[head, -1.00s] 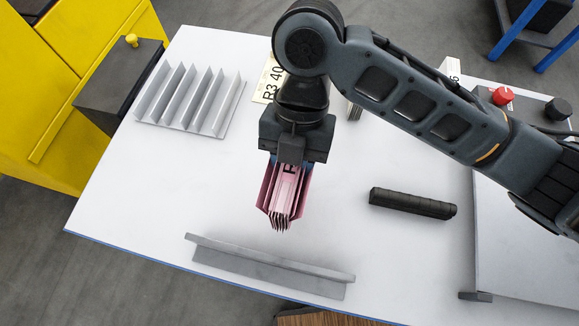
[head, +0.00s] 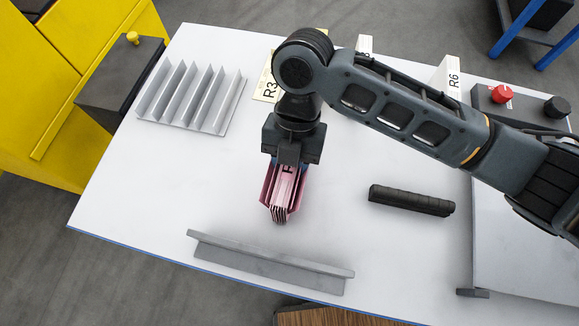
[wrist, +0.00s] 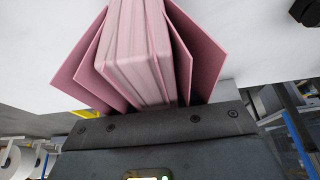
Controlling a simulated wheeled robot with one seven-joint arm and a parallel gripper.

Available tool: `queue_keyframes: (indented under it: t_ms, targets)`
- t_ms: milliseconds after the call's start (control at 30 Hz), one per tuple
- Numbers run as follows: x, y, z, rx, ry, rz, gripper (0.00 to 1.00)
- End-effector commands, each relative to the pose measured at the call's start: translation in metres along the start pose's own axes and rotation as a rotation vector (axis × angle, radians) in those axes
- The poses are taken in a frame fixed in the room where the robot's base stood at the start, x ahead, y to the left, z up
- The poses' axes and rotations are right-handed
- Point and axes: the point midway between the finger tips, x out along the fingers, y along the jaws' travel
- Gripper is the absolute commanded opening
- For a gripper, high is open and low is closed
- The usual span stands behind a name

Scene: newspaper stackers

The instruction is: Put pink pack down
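The pink pack (head: 281,206), a bundle of folded pink sheets, hangs below my gripper (head: 289,165) in the head view. My gripper is shut on its upper end. The pack's lower end is close to the white table (head: 350,230); I cannot tell whether it touches. In the wrist view the pink pack (wrist: 140,55) stands out from the gripper (wrist: 150,115), its outer sheets fanned apart. The fingertips are hidden by the pack and the gripper body.
A grey angled rail (head: 270,264) lies in front of the pack. A grey slotted rack (head: 192,98) stands at the back left, and a black ribbed bar (head: 412,201) lies to the right. Label cards, one reading R6 (head: 452,82), stand at the back. Table around the pack is clear.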

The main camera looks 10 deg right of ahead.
Motion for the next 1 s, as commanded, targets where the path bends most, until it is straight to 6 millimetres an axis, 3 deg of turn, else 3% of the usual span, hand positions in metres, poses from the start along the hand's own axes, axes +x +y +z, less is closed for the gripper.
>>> queue_keyframes:
  t_ms: [267, 633, 767, 1000]
  targets:
    - [0.0, 0.0, 0.0, 0.0, 0.0, 0.0, 0.62]
    - [-0.007, 0.0, -0.001, 0.0, -0.002, 0.0, 0.62]
    - [-0.026, 0.0, 0.0, -0.001, -0.003, 0.001, 0.62]
    - [-0.077, 0.001, 0.0, -0.001, -0.003, 0.001, 0.62]
